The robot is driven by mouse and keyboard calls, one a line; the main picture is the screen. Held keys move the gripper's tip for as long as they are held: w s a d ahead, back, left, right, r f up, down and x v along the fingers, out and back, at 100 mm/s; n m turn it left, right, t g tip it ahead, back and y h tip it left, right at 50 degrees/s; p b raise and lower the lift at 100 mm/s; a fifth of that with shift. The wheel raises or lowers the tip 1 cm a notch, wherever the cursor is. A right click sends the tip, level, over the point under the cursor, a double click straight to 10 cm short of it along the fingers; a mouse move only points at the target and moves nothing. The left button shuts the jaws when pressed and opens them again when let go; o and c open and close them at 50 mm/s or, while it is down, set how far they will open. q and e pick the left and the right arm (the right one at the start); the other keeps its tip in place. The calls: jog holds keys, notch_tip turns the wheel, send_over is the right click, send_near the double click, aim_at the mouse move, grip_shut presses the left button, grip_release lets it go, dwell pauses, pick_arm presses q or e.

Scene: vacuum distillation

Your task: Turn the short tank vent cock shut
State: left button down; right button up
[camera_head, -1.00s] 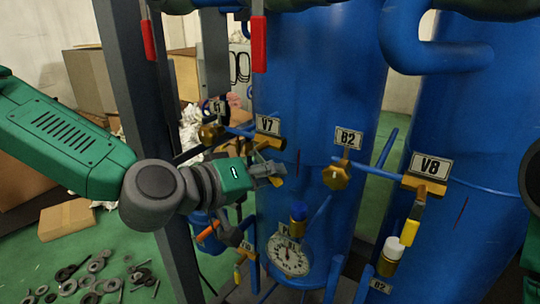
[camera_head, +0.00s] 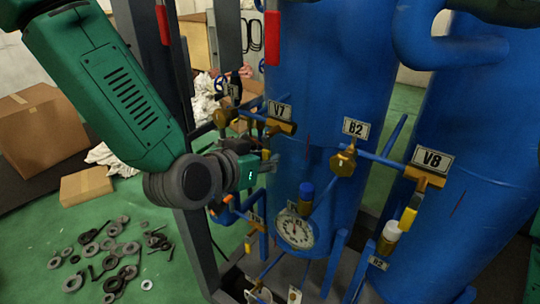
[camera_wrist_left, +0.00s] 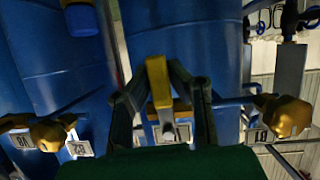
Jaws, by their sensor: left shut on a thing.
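The cock tagged V7 (camera_head: 280,126) sits on the side of the left blue tank (camera_head: 330,80), a brass body with a yellow lever hanging below it. My left gripper (camera_head: 268,161) is at this lever. In the left wrist view, which shows the scene upside down, the yellow lever (camera_wrist_left: 158,82) stands between the two dark fingers, and the gripper is shut on it. The gripper partly hides the lever in the head view. A similar cock tagged V8 (camera_head: 425,177) with a yellow lever is on the right tank. My right gripper is not in view.
A brass knob tagged B2 (camera_head: 343,162) is right of V7. A dial gauge (camera_head: 295,230) and a blue-capped fitting (camera_head: 306,191) are below. A dark upright post (camera_head: 160,80) stands close left of the cock. Cardboard boxes (camera_head: 42,125) and loose metal rings lie on the green floor.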

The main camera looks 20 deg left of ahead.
aim_at(266, 134)
pick_arm(q)
jog(key=shift+s+a+f+m, duration=0.1)
jog(key=shift+s+f+m, duration=0.2)
jog(key=shift+f, duration=0.15)
jog(key=c, duration=1.6)
grip_release()
jog(key=shift+w, duration=0.1)
jog(key=shift+o, duration=0.6)
jog(key=shift+w, duration=0.2)
jog(key=shift+r, duration=0.1)
jog(key=shift+a+r, duration=0.1)
jog(key=shift+r, duration=0.25)
notch_tip(266, 134, up, 9)
jog(key=shift+w+r, duration=0.1)
